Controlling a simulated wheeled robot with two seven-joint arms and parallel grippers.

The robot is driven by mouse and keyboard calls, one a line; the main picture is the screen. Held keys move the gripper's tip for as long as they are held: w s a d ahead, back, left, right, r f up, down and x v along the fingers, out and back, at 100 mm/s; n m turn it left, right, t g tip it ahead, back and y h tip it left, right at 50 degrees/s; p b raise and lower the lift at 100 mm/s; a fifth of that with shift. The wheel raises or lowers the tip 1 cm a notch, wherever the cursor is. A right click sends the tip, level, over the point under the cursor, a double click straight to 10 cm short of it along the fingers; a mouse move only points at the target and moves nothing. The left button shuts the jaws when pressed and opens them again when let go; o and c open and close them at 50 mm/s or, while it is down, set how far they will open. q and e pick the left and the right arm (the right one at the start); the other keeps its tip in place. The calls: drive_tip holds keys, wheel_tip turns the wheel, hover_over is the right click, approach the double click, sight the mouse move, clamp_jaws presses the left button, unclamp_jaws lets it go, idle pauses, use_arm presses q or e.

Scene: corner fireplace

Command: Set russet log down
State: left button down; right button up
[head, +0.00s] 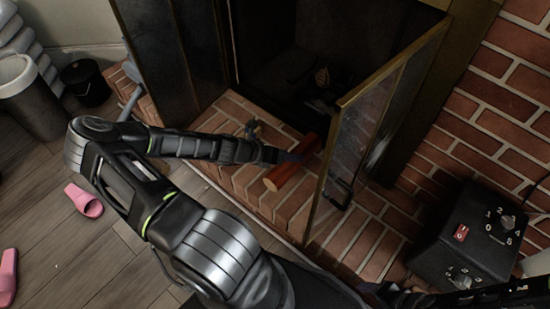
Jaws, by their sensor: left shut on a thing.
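The russet log (283,176) is a reddish-brown cylinder at the brick hearth in front of the fireplace opening. It lies slantwise, its near end toward the lower left. My left gripper (292,157) reaches in from the left and is shut on the log around its middle. The fingers are small and dark here and partly cover the log. I cannot tell whether the log touches the bricks beneath it. My right gripper is not visible; only dark arm parts show along the bottom right edge.
An open glass door (362,118) with a brass frame stands just right of the log. The dark firebox (300,50) lies behind. Bare hearth bricks (232,112) are to the left. A black control box (465,235) stands at right; pink slippers (84,200) lie on the floor.

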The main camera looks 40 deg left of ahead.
use_arm(q)
drive_tip(key=shift+f+b, duration=1.3)
drive_tip(key=shift+f, duration=1.8)
drive_tip(key=shift+f+b, duration=0.85)
drive_tip(key=shift+f, duration=1.05)
drive_tip(key=c, duration=0.6)
unclamp_jaws()
drive_tip(key=p+v, duration=0.4)
drive_tip(key=v, duration=0.8)
drive_tip(key=shift+p, duration=0.35)
